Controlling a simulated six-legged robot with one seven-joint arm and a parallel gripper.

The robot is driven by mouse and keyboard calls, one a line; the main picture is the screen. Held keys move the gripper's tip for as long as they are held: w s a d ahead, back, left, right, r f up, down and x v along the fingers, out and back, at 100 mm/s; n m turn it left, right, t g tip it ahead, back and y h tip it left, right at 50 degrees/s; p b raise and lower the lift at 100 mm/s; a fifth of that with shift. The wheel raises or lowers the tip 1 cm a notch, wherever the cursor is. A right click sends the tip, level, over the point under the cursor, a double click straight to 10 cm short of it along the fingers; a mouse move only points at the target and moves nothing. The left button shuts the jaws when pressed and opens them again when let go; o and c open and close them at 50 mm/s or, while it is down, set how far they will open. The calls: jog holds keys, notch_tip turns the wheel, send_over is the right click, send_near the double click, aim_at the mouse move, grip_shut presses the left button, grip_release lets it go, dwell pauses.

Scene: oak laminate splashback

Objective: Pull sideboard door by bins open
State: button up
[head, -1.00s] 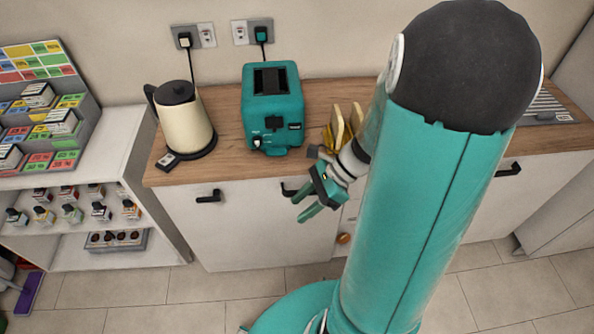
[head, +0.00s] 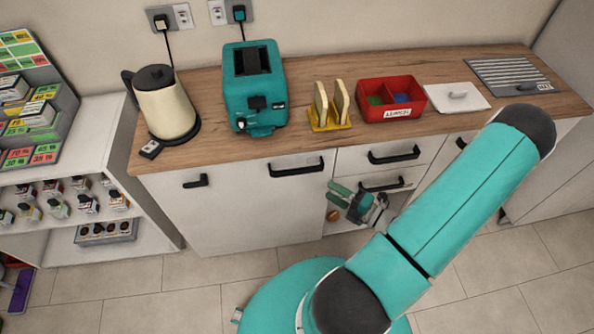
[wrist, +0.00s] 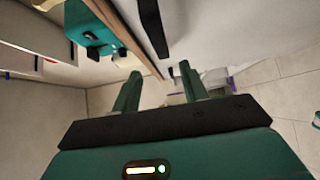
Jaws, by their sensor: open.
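The sideboard (head: 230,220) has pale fronts and a wood top. Its left part carries a short black handle (head: 195,181) and a wider black handle (head: 296,170). A right front has a dark handle (head: 461,143), partly behind my arm. Which door is by bins I cannot tell.
Two drawers have black handles (head: 394,155) (head: 386,184). The top holds a kettle (head: 165,105), toaster (head: 253,88), toast rack (head: 330,108) and red divided box (head: 390,98). A white shelf (head: 100,170) stands left.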

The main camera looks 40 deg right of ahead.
aim_at(299, 172)
jog(key=x, duration=1.3)
jog(key=shift+w+a, duration=0.1)
jog(key=shift+w, duration=0.15)
jog(key=shift+c, duration=0.4)
grip_shut()
